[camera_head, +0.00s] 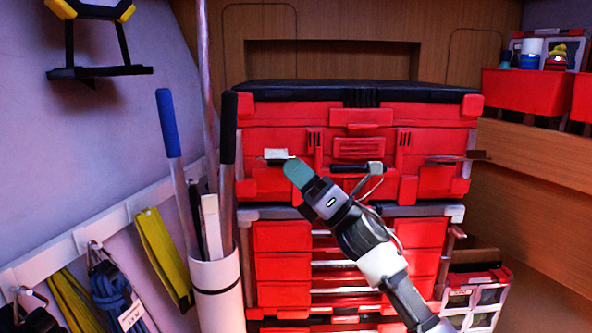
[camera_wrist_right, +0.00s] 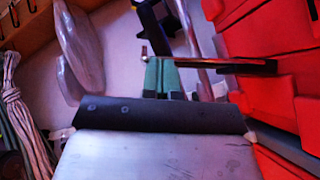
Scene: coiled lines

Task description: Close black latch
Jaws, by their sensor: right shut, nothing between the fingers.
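The red toolbox (camera_head: 360,120) with a black lid fills the middle of the head view. On its front left, a thin dark latch (camera_head: 268,159) sticks out beside a small white patch. In the right wrist view a black latch bar (camera_wrist_right: 235,67) with a reddish edge stands out from the red front. My right gripper (camera_head: 298,174) has teal fingertips, is shut and empty, and is just below the left latch in the head view. Its fingertips (camera_wrist_right: 160,76) appear close to the bar's free end; contact cannot be told. My left gripper is not in view.
A white bin (camera_head: 217,290) with long-handled tools stands to the left. A drawer unit (camera_head: 285,268) is below. Straps and ropes hang on the left wall.

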